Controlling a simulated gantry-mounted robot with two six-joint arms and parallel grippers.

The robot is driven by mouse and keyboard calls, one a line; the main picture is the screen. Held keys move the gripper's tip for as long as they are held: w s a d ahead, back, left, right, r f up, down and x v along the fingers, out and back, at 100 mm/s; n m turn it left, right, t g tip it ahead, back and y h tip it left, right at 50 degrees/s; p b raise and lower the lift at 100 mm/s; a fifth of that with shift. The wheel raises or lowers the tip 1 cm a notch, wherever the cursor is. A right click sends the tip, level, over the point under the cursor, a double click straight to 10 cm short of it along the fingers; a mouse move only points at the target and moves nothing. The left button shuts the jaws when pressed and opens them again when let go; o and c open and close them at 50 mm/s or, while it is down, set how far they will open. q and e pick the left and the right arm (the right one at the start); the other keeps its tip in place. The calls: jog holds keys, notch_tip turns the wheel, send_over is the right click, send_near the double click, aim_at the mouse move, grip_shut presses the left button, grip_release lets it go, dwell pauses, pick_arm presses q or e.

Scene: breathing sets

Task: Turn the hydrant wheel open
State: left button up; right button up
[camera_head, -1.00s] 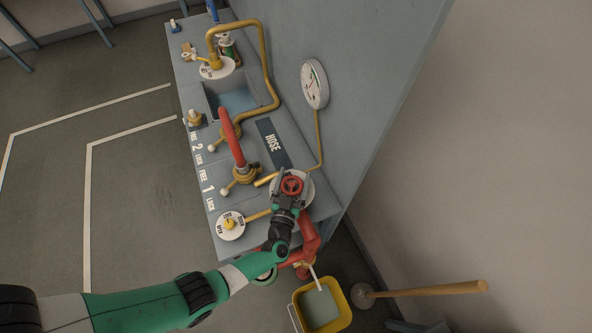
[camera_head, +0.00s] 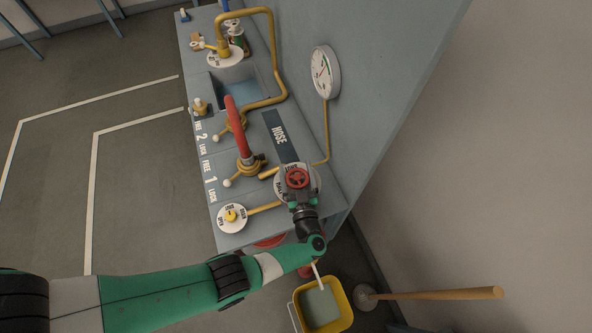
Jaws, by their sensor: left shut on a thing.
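The red hydrant wheel (camera_head: 297,178) sits over a round white dial plate (camera_head: 313,178) at the near right end of the grey bench. My left gripper (camera_head: 298,188) is at the wheel and shut on it. The gripper's body and wrist hide part of the dial plate and its lettering. The red hydrant pipe (camera_head: 270,241) below is mostly hidden by my arm. My right gripper does not show.
A yellow bucket (camera_head: 346,301) and a wooden-handled plunger (camera_head: 430,294) stand on the floor at the near right.

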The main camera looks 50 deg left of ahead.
aim_at(296, 169)
pick_arm(q)
jog(key=shift+r, duration=0.1)
jog(key=o, duration=1.1)
notch_tip(296, 169, up, 4)
jog(key=p, duration=0.3)
jog(key=s+d+r+p, duration=0.1)
jog(key=p, duration=0.1)
jog(key=s+r+p, duration=0.1)
jog(key=r, duration=0.1)
jog(key=s+d+r+p, duration=0.1)
jog(key=r+p, duration=0.1)
jog(key=shift+s+d+r+p, duration=0.2)
jog(key=shift+s+d+p, duration=0.1)
jog(key=shift+s, duration=0.05)
jog(key=s+d+r, duration=0.1)
jog(key=s, duration=0.1)
jog(key=s+d+r+p, duration=0.1)
jog(key=s+d, duration=0.1)
jog(key=s, duration=0.1)
jog(key=s+d+r+p, duration=0.1)
jog(key=s+d, duration=0.1)
jog(key=s, duration=0.1)
jog(key=shift+r, duration=0.3)
